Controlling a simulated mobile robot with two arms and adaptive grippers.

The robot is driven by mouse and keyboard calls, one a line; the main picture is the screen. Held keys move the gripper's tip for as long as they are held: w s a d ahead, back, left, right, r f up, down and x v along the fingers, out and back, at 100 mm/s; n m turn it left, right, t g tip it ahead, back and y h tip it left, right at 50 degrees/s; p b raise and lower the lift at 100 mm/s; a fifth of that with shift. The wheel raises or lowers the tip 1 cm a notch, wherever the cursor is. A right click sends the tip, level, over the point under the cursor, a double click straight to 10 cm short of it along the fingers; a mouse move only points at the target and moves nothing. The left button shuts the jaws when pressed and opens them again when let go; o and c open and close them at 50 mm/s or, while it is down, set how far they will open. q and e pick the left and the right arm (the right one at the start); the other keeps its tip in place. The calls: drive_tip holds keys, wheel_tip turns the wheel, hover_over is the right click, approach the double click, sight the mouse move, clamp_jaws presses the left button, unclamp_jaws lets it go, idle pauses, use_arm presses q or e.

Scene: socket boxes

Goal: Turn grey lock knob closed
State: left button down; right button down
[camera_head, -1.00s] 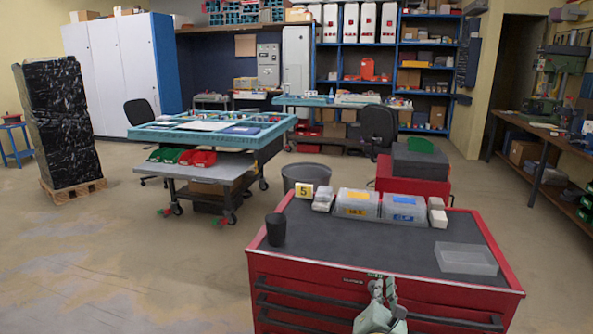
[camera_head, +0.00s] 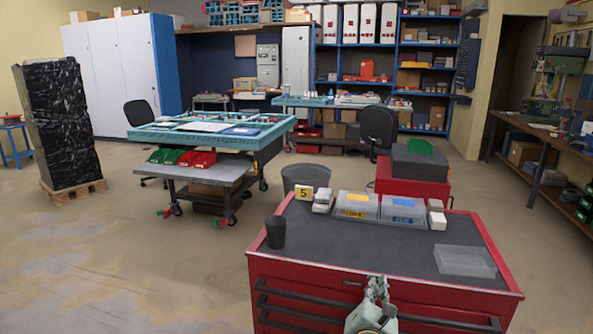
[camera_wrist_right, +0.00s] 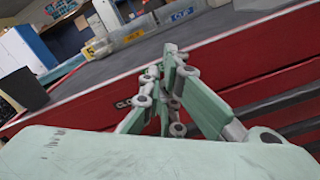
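The red tool cabinet (camera_head: 300,266) has its drawer front towards me. My right gripper (camera_head: 377,285) is at the upper edge of that front, right of a small dark label (camera_head: 353,283). In the right wrist view the gripper (camera_wrist_right: 166,62) points at the red front, its two fingers close together. Whether they touch each other or pinch something is unclear. A label with the letters "CLO" (camera_wrist_right: 124,103) shows left of the fingers. I cannot make out the grey lock knob; the fingers may hide it. My left gripper is not in view.
The cabinet's dark top holds a black cup (camera_head: 275,231), clear bins (camera_head: 403,211), a yellow number 5 sign (camera_head: 304,192) and a clear tray (camera_head: 465,261). Black drawer handles (camera_head: 310,300) run below the gripper. Open floor lies left of the cabinet.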

drive_tip(key=shift+r, duration=0.15)
drive_tip(key=shift+w+a+r+p, duration=0.1)
drive_tip(key=shift+r+p, duration=0.2)
drive_tip(key=shift+p, duration=0.15)
drive_tip(key=p+v, duration=0.2)
drive_tip(key=v, duration=0.4)
drive_tip(key=shift+f, duration=0.1)
